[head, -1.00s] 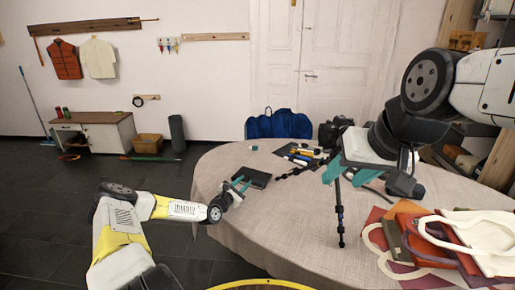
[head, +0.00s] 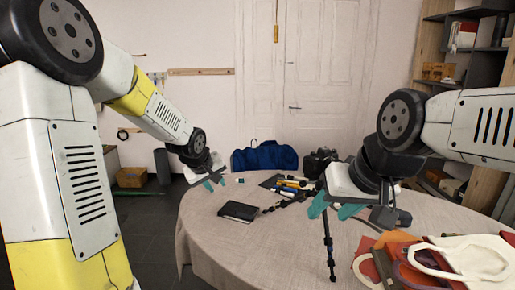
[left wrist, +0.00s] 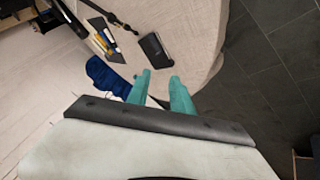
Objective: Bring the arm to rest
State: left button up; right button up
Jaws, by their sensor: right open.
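My left gripper (head: 214,183) hangs above the far left part of the table, pointing down, with its teal fingers apart. In the left wrist view the gap between the fingers (left wrist: 160,88) is empty. My right gripper (head: 334,208) is over the middle of the table with its teal fingers apart.
The round table (head: 250,260) holds a black notebook (head: 239,211), which also shows in the left wrist view (left wrist: 153,48). Pens lie on a dark mat (head: 270,183). A blue bag (head: 265,156) and a camera (head: 318,162) are behind. Folded bags (head: 470,262) lie at right. The front left tabletop is clear.

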pick_arm(q)
jog(key=s+r+m, duration=0.3)
jog(key=s+r, duration=0.2)
jog(key=s, duration=0.9)
jog(key=s+r+m+g, duration=0.1)
jog(key=s+r+m, duration=0.2)
jog(key=s, duration=1.1)
notch_tip(320, 180, up, 2)
jog(key=shift+s+a+r+h, duration=0.15)
jog(key=shift+s+a+h, duration=0.15)
jog(key=shift+s+a, duration=0.1)
